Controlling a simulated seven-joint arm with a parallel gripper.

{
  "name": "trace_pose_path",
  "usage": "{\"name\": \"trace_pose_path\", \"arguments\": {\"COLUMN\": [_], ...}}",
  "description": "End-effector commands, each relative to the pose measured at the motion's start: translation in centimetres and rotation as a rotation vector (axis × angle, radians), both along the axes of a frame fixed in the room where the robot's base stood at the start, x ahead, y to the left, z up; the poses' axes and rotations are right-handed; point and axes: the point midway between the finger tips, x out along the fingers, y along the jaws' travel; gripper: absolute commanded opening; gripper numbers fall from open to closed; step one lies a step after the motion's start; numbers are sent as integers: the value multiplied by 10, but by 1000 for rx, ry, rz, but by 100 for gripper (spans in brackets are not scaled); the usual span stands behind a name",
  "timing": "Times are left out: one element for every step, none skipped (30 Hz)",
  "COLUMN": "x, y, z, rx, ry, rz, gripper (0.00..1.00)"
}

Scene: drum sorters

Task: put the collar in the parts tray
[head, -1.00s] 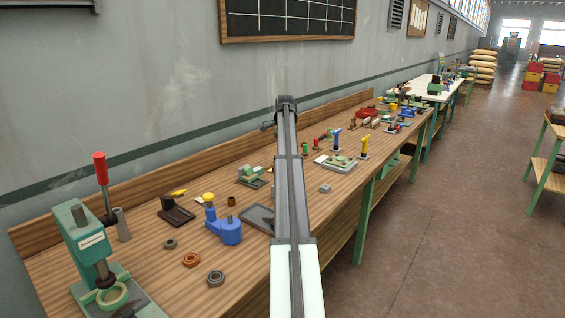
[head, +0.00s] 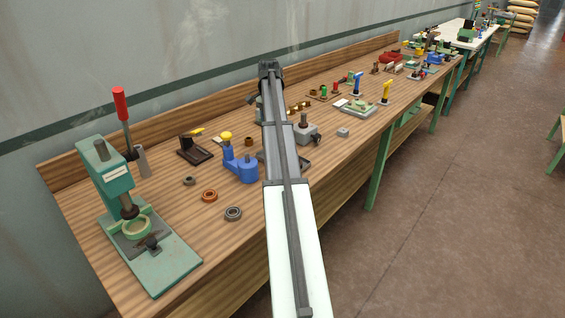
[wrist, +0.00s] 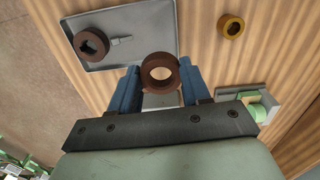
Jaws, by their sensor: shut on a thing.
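The collar, a dark reddish-brown ring (wrist: 160,90), is between the two blue fingers of my gripper (wrist: 160,68) in the wrist view. The fingers are shut on its sides. The parts tray, a shallow grey tray (wrist: 157,22), lies on the bench at the upper left of that view, beyond the fingertips. A dark brown ring and a small grey piece lie in it. In the head view my arm hides most of the tray, and my gripper and the held collar cannot be made out.
A brass-coloured ring (wrist: 230,26) lies right of the tray in the wrist view, with a green fixture (wrist: 258,104) below it. In the head view a green press (head: 113,185), a blue fixture (head: 240,167) and loose rings (head: 209,195) stand left of my arm.

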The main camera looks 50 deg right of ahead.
Motion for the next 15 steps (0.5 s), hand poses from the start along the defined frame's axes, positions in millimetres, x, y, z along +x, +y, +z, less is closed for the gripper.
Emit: {"name": "trace_pose_path", "arguments": {"x": [-6,-7,-10,-11,-12,-14,-14,-15,-15,-15,-15,-15,-15,-15,-15], "y": [5,6,8,10,11,12,12,13,13,13,13,13,13,13,13], "z": [-2,-3,-4,-4,-5,-5,-5,-6,-6,-6,-6,-6,-6,-6,-6], "rx": [0,0,0,-1,-1,-2,-2,-3,-3,-3,-3,-4,-4,-4,-4], "ry": [-2,-3,-5,-6,-8,-10,-10,-12,-13,-14,-15,-16,-17,-17,-18], "rz": [59,101,159,202,246,305,349,392,451,495,539,598,641,684,739], "gripper": [10,10,10,10,10,10,10,10,10,10,10,10,10,10,10]}}
